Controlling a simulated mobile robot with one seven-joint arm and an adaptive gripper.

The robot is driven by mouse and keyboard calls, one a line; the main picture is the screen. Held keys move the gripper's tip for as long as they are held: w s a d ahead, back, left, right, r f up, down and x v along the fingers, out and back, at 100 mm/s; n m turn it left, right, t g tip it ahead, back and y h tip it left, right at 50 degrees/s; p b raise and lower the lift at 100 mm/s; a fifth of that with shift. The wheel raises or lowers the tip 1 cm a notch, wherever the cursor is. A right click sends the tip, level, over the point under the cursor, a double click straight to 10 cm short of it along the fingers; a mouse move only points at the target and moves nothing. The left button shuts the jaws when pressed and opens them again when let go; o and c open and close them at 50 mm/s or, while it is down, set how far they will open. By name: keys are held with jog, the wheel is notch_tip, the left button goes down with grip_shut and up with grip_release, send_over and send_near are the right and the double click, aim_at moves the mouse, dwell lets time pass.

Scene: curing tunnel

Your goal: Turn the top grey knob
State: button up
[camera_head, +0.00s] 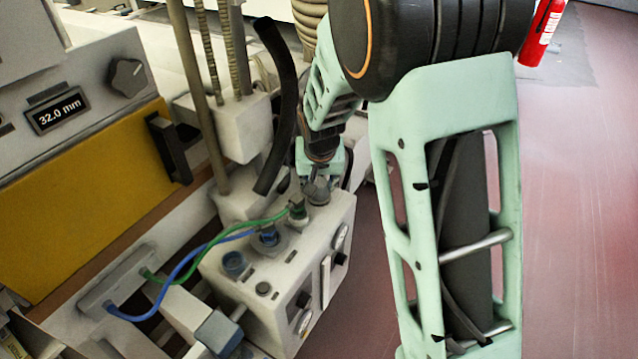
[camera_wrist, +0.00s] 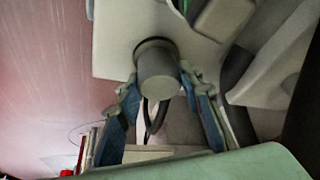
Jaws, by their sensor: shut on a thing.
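The top grey knob (camera_head: 318,193) stands on the far end of the top face of a pale control box (camera_head: 240,306). In the wrist view the knob (camera_wrist: 158,72) is a short round grey cylinder between the blue-padded fingers of my gripper (camera_wrist: 160,98). In the head view my gripper (camera_head: 318,176) comes down onto the knob from above, and my arm hides part of it. My gripper is shut on the knob. The exact finger contact is dim in the wrist view.
Green (camera_head: 297,208) and blue (camera_head: 268,236) plugs with cables sit close beside the knob. A black curved hose (camera_head: 278,110) hangs just left of my wrist. A yellow panel (camera_head: 90,180) with a black handle (camera_head: 168,147) stands left. Open reddish floor (camera_head: 575,220) lies right.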

jog(key=shift+f, duration=0.1)
jog(key=shift+n+y+b, duration=0.3)
jog(key=shift+n+b, duration=0.25)
jog(key=shift+n, duration=0.35)
jog(key=o, duration=1.2)
jog(key=shift+c, duration=0.2)
jog(key=v, duration=1.2)
jog(key=shift+w+d, duration=0.1)
jog(key=shift+d, duration=0.1)
